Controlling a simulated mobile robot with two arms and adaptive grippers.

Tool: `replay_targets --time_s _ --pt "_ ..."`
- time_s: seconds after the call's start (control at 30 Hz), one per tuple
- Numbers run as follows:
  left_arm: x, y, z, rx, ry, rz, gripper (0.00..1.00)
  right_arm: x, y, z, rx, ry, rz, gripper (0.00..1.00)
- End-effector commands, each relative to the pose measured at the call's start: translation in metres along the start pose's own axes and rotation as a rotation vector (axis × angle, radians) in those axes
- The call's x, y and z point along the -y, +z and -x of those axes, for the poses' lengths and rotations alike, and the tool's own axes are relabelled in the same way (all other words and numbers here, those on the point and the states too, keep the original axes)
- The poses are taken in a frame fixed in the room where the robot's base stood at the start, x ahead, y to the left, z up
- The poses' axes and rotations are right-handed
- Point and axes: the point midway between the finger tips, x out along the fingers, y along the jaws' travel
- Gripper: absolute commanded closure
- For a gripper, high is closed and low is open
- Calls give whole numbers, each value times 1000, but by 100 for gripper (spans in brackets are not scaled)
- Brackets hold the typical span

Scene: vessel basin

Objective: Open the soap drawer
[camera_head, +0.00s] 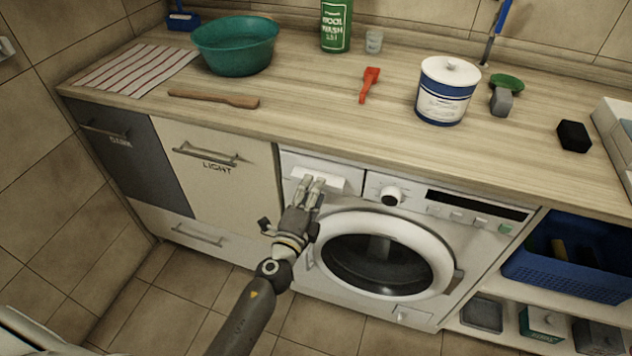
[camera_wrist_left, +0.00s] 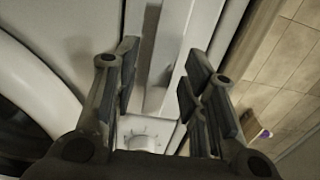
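The washing machine (camera_head: 450,262) stands under the counter with its round door shut. The soap drawer (camera_head: 296,161) is at its top left, beside the dial (camera_head: 390,195). Its front looks flush with the panel. A white handle (camera_head: 335,181) sticks out from the drawer and also shows in the left wrist view (camera_wrist_left: 163,60). My left gripper (camera_head: 312,182) is at the handle, partly covering it. In the left wrist view the gripper (camera_wrist_left: 157,85) is open, its fingers apart on either side of the handle. Contact cannot be told. My right gripper is not in view.
The counter (camera_head: 320,125) overhangs just above the drawer. It carries a green basin (camera_head: 236,50), a wooden stick (camera_head: 213,99), a red brush (camera_head: 369,84) and a white-blue tub (camera_head: 446,92). A light cabinet (camera_head: 222,195) adjoins on the left. The floor in front is clear.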

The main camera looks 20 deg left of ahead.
Motion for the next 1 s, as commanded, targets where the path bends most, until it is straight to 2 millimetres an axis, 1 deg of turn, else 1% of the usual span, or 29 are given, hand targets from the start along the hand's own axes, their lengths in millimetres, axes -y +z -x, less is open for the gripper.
replay_targets --time_s 0.03,0.1,0.2,0.37,0.57,0.67,0.8,0.9,1.0 --pt "1 0 -7 0 -1 0 61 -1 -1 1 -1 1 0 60" --pt "0 0 -15 1 -1 1 61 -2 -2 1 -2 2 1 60" --pt "0 0 -22 0 -1 1 61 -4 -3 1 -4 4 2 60" --pt "0 0 -27 0 1 1 61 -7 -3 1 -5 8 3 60" --pt "0 0 -27 0 0 1 61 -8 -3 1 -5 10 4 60" --pt "0 0 -27 0 0 1 71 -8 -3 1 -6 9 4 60" --pt "-1 0 -26 0 1 1 89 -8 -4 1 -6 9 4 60" --pt "-1 0 -26 0 2 1 100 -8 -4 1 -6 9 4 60" --pt "-2 0 -26 0 3 1 100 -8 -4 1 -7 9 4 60"
